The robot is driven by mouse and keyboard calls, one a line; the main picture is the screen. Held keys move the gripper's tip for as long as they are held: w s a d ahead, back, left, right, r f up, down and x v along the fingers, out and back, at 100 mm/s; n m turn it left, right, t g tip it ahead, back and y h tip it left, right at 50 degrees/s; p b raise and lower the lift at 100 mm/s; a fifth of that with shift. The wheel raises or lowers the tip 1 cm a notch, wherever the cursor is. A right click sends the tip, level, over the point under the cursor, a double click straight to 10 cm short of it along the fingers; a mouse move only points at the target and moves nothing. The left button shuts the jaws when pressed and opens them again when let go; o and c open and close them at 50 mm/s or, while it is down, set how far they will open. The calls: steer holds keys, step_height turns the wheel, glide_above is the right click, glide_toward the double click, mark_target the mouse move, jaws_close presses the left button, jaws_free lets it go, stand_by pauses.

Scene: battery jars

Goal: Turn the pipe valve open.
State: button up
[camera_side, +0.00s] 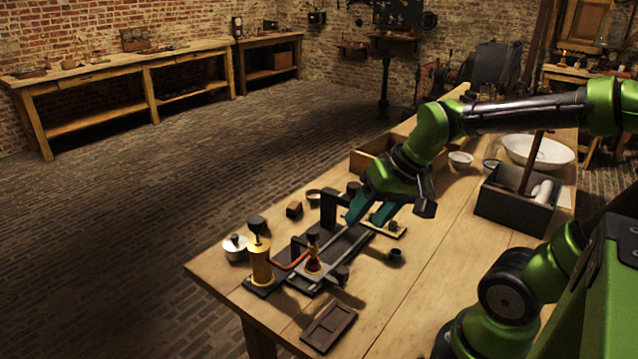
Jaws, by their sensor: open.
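A brass cylinder (261,264) with a dark knob (256,223) on top stands at the near left end of the apparatus on the bench. An orange-red pipe (288,264) runs from it to a small orange-red fitting (313,263) with a dark top. I cannot tell which part is the pipe valve's handle, or how far it is turned. My gripper (365,218) has teal fingers that are apart and point down. It is over the far right part of the apparatus, to the right of the pipe and brass cylinder. I see nothing held between the fingers.
A silver lidded pot (236,246) and a brown block (294,210) stand left of the apparatus. A small dark cup (395,255) stands to its right. A dark tray (328,327) lies in front, and a black box (515,207) stands farther right.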

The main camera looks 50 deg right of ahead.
mark_target(313, 237)
steer(key=s+a+r+n+t, duration=0.1)
steer(key=a+r+n+t, duration=0.1)
steer(key=a+r, duration=0.2)
steer(key=shift+s+a+n+y, duration=0.25)
steer(key=shift+n+y, duration=0.05)
steer(key=shift+y, duration=0.1)
steer(key=shift+o, duration=0.2)
steer(key=shift+r, duration=0.1)
steer(key=d+f+m+y, duration=0.3)
steer(key=d+f+m, duration=0.1)
steer(key=f+m, duration=0.1)
steer(key=d+f+m+y, duration=0.4)
steer(key=f+m, duration=0.2)
steer(key=m, duration=0.1)
steer(key=d+f+m+g+y, duration=0.1)
steer(key=d+f+m+y, duration=0.2)
steer(key=f+m, duration=0.3)
steer(key=shift+w+d+f+y, duration=0.1)
steer(key=shift+d+f+y, duration=0.05)
steer(key=shift+d, duration=0.25)
steer(key=shift+w+d+f+y, duration=0.1)
steer(key=shift+d+y, duration=0.05)
steer(key=shift+d, duration=0.2)
steer(key=w+d+r+m+t, duration=0.3)
steer(key=w+m+t, duration=0.1)
steer(key=t, duration=0.2)
steer(key=shift+y, duration=0.4)
steer(key=x, duration=1.6)
steer(key=shift+w, duration=0.25)
